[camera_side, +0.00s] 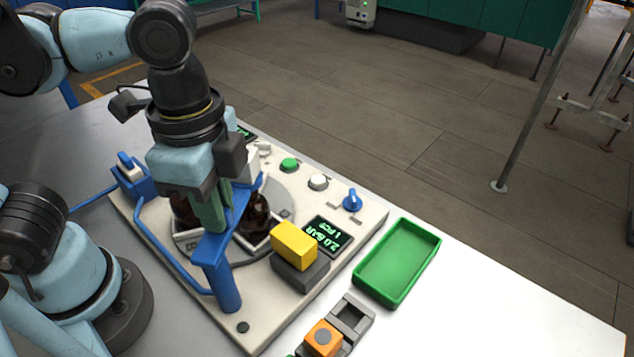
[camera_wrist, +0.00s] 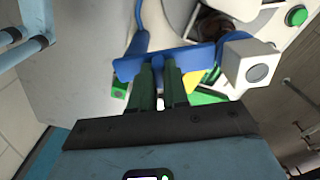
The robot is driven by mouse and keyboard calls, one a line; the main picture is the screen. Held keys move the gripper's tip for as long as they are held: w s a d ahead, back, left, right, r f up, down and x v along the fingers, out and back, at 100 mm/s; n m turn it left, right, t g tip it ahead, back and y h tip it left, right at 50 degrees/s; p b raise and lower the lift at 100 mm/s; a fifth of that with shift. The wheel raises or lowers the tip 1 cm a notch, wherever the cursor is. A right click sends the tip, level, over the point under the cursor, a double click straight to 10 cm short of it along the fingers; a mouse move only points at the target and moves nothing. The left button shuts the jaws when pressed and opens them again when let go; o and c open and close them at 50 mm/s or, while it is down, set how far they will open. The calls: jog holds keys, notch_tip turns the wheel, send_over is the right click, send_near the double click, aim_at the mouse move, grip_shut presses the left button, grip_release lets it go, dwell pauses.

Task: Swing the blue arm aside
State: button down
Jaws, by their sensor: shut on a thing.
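The blue arm (camera_side: 213,246) is a flat bar on an upright blue post at the front left of the panel. It reaches back over a round plate with amber bottles, one of them (camera_side: 257,214) visible to its right. My gripper (camera_side: 211,222) has green fingers and is shut on the bar from above. In the wrist view the two fingers (camera_wrist: 160,64) meet the blue bar (camera_wrist: 196,57) near its middle. A white block (camera_wrist: 246,65) with a grey round face shows at the bar's right end there. My wrist hides part of the bar in the side view.
A yellow block (camera_side: 294,245) on a dark base and a display (camera_side: 328,236) stand right of the arm. A blue knob (camera_side: 352,199) and buttons line the back edge. A green tray (camera_side: 397,262) and an orange block (camera_side: 323,338) lie further right. A blue tube (camera_side: 160,250) curves left.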

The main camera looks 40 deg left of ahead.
jog(key=shift+w+d, duration=0.1)
dwell(0.3)
jog(key=shift+d+m, duration=0.55)
jog(key=shift+m, duration=1.3)
jog(key=shift+d+m, duration=0.5)
jog(key=shift+m, duration=1.3)
jog(key=shift+d+m, duration=0.55)
jog(key=shift+m, duration=1.3)
jog(key=c, duration=1.1)
grip_release()
notch_tip(320, 180, up, 12)
jog(key=shift+r, duration=0.1)
